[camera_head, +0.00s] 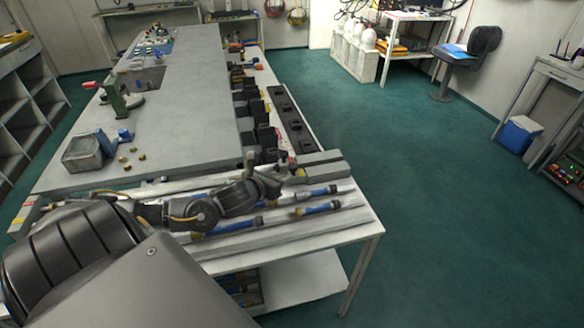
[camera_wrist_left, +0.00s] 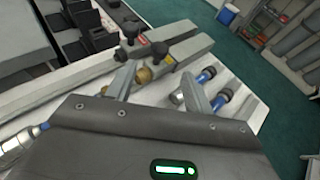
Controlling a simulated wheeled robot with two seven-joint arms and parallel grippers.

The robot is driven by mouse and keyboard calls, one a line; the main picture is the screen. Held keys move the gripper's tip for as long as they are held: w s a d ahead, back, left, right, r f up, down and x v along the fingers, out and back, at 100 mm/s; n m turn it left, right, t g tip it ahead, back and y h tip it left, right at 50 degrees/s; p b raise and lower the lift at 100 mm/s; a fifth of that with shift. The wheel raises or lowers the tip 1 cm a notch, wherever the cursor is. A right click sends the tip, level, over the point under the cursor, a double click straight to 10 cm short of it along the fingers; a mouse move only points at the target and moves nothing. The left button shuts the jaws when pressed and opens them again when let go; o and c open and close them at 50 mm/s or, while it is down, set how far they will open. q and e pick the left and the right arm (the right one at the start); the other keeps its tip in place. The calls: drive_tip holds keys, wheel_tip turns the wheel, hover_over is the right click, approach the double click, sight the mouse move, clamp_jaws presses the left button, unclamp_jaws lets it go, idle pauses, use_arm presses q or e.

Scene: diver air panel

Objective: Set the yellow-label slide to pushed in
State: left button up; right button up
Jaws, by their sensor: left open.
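In the left wrist view a small yellow label (camera_wrist_left: 169,60) sits on a grey metal block (camera_wrist_left: 185,48) at the end of the bench. A round brass knob (camera_wrist_left: 144,75) stands just beside the label. My left gripper (camera_wrist_left: 158,72) is open, with the knob between its fingertips in the picture, nearer the left finger. I cannot tell whether a finger touches it. In the head view my left gripper (camera_head: 280,180) reaches over the front end of the bench, at the grey block (camera_head: 322,164). How far the slide is in is not clear. My right gripper is not in view.
Black knobs (camera_wrist_left: 130,30) stand close beyond the fingers. Blue-banded cylinders (camera_head: 318,208) lie on the bench's front ledge, right of the fingers in the wrist view. A metal bin (camera_head: 84,154) and brass pieces stand at the left. Green floor (camera_head: 450,220) is open at the right.

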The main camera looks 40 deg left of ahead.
sight(292, 168)
use_arm(q)
drive_tip(key=p+x, duration=0.1)
drive_tip(key=x, duration=0.7)
drive_tip(key=shift+w+p, duration=0.2)
drive_tip(key=shift+p, duration=0.15)
drive_tip(key=shift+w+a+f, duration=0.1)
drive_tip(key=shift+w+f, duration=0.15)
drive_tip(key=shift+w, duration=0.05)
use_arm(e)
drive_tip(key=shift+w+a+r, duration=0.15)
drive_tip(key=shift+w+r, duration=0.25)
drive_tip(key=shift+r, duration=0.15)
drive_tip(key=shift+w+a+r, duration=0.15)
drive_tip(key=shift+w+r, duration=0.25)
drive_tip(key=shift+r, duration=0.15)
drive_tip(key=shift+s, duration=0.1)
use_arm(q)
clamp_jaws()
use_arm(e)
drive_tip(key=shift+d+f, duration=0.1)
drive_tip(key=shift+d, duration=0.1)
